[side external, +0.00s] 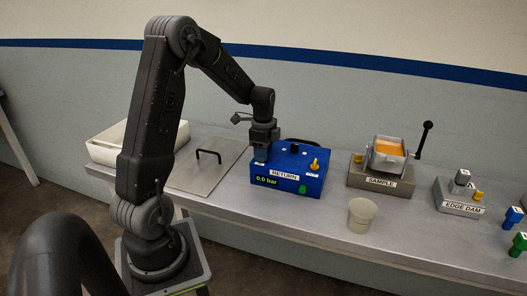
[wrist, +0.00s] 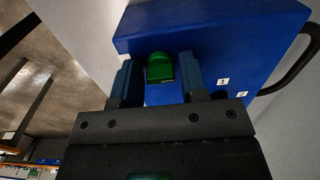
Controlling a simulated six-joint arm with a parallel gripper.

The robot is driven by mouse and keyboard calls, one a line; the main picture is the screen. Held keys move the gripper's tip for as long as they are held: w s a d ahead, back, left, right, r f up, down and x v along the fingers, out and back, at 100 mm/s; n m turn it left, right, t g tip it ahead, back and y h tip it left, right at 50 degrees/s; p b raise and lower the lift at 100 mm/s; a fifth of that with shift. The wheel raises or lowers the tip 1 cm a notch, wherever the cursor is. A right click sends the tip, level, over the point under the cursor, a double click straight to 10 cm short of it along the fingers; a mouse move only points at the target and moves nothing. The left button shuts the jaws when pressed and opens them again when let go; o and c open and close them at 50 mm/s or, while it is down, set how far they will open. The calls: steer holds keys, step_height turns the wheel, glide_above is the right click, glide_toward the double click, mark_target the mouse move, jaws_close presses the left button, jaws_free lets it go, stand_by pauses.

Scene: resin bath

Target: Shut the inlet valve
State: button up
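A blue box (side external: 287,172) labelled RETURN, with a green 0.0 bar readout, stands on the bench. A yellow handle (side external: 314,164) and a black knob (side external: 295,150) stand on its top, and a green block (side external: 303,189) is on its front. My gripper (side external: 261,156) points down at the box's left part. In the wrist view the fingers of my gripper (wrist: 158,80) are apart, with a green knob (wrist: 160,68) showing between them. I cannot tell whether they touch it. No readable label marks the inlet valve.
A cup (side external: 362,214), the SAMPLE stand (side external: 379,188), the EDGE DAM block (side external: 463,208) and green (side external: 518,244) and blue (side external: 512,217) knobs are to the right.

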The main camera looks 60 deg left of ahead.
steer(key=c, duration=0.6)
steer(key=shift+c, duration=0.2)
steer(key=n, duration=0.4)
steer(key=shift+n, duration=0.4)
steer(key=n, duration=0.4)
steer(key=shift+n, duration=0.3)
steer(key=n, duration=0.4)
steer(key=shift+n, duration=2.3)
steer(key=shift+r, duration=0.1)
